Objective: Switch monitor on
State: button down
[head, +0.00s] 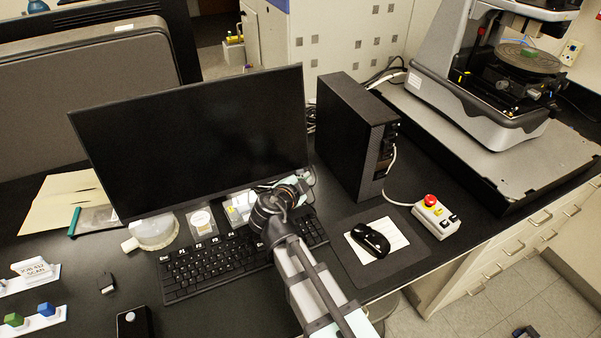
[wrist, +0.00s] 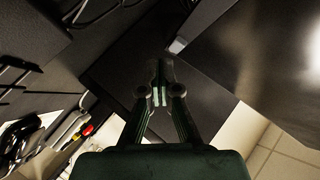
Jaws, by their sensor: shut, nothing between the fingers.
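The monitor (head: 200,140) stands on the black desk in the head view, and its screen is dark. My gripper (head: 307,183) is by the monitor's lower right corner, partly hidden by my own wrist, so contact cannot be told there. In the wrist view my gripper (wrist: 160,97) has its fingertips together with nothing between them. A dark panel with a bright glare fills the upper right of the wrist view; I cannot tell for sure what it is. I cannot make out a power button on the monitor.
A black computer tower (head: 352,135) stands right of the monitor. The keyboard (head: 205,268) lies under my arm. The mouse (head: 370,239) and a control box (head: 436,217) with a red button are to the right. The profiler (head: 490,70) stands at the back right.

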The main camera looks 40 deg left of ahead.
jog(key=shift+w+a+f+b, duration=0.1)
jog(key=shift+w+a+b, duration=0.2)
jog(key=shift+b, duration=0.55)
jog(key=shift+w+a+f+b, duration=0.1)
jog(key=shift+a+b, duration=0.3)
jog(key=shift+b, duration=0.4)
dwell(0.5)
jog(key=shift+d, duration=0.1)
dwell(0.3)
jog(key=shift+s+d+r+b, duration=0.2)
jog(key=shift+s+d+b, duration=0.2)
jog(key=shift+d+b, duration=0.3)
jog(key=shift+s+d+r+b, duration=0.1)
jog(key=shift+s+d+b, duration=0.3)
jog(key=shift+d, duration=0.15)
jog(key=shift+s+d+r+b, duration=0.1)
jog(key=shift+s+d+b, duration=0.25)
jog(key=shift+d, duration=0.2)
jog(key=shift+s+d+r+b, duration=0.1)
jog(key=shift+s+d+b, duration=0.1)
jog(key=shift+d, duration=0.25)
jog(key=shift+s+d+r+b, duration=0.1)
jog(key=shift+s+d+b, duration=0.1)
jog(key=shift+d, duration=0.25)
jog(key=shift+r, duration=0.1)
